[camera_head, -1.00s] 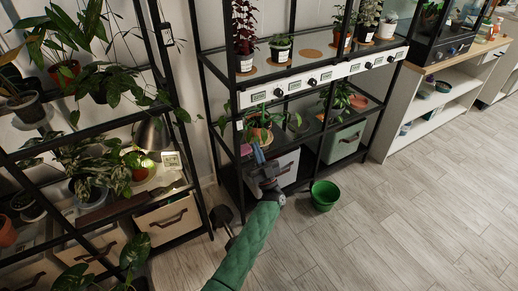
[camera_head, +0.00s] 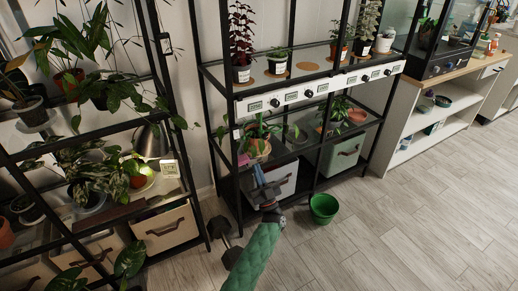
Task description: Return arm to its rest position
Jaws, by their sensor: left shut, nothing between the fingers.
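My left arm, in a green quilted sleeve, reaches up from the bottom middle of the head view. Its left gripper (camera_head: 262,180) is shut and empty. It shows in front of the lower part of the middle rack, below a potted plant (camera_head: 257,145) on the lower shelf. I cannot tell whether it touches the rack. My right gripper is not in view.
A green bucket (camera_head: 323,208) stands on the floor right of my arm. A dark dumbbell (camera_head: 225,240) lies left of it. The left rack (camera_head: 183,150) holds several plants and fabric bins. The wooden floor (camera_head: 420,230) at right is clear.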

